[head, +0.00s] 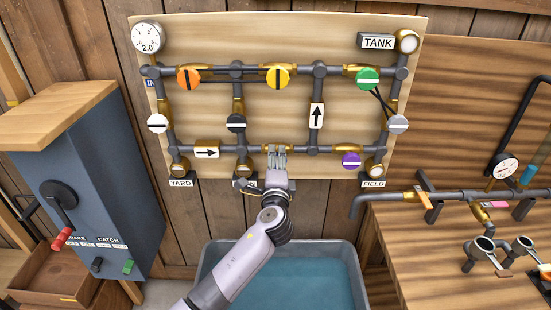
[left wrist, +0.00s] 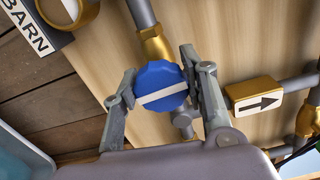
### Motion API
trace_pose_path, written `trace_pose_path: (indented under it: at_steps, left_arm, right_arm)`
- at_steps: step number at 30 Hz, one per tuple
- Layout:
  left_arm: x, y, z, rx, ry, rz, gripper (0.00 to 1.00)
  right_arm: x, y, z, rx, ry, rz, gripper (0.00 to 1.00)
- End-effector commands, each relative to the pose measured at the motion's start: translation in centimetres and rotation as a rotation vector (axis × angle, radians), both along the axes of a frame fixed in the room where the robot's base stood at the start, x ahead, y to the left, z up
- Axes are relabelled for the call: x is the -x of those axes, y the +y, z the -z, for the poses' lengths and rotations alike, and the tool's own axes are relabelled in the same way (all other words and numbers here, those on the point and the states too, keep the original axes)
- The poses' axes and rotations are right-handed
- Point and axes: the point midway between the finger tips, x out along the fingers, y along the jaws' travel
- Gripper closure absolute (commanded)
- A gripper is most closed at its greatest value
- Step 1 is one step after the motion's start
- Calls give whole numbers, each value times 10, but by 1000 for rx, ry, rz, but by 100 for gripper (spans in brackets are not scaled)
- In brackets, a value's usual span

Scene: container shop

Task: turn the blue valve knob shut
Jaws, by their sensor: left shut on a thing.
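The blue valve knob (left wrist: 160,80) is round with a white bar across its face and shows between my fingers in the left wrist view. The bar is slightly tilted there and lies roughly crosswise to the pipe at the knob. My left gripper (head: 278,154) is shut on the knob, one finger on each side (left wrist: 160,88). In the head view the gripper hides the knob, and only the brass valve body (head: 269,148) shows on the lower pipe of the board. My right gripper is not in view.
The wooden board (head: 280,40) carries other knobs: orange (head: 188,78), yellow (head: 278,78), green (head: 367,78), black (head: 236,123) and purple (head: 350,160) among them. An arrow plate (head: 206,152) sits left of my gripper. A water tub (head: 345,260) stands below.

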Motion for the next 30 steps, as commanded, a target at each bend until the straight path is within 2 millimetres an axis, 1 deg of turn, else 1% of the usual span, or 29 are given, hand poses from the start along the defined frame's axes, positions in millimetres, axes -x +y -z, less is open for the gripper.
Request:
trace_pose_path:
  at_steps: [3, 9, 23, 24, 30]
  left_arm:
    - [0, 0, 0, -49, 2, 0, 88]
    - [0, 0, 1, -94, 2, 1, 88]
    - [0, 0, 1, -107, 2, 1, 88]
    - [0, 0, 1, -107, 2, 1, 59]
    - [0, 0, 1, -105, 2, 0, 45]
  right_arm:
    - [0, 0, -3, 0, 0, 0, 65]
    - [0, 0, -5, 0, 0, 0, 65]
    - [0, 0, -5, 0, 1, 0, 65]
    - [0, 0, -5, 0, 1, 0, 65]
    - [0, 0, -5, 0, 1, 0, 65]
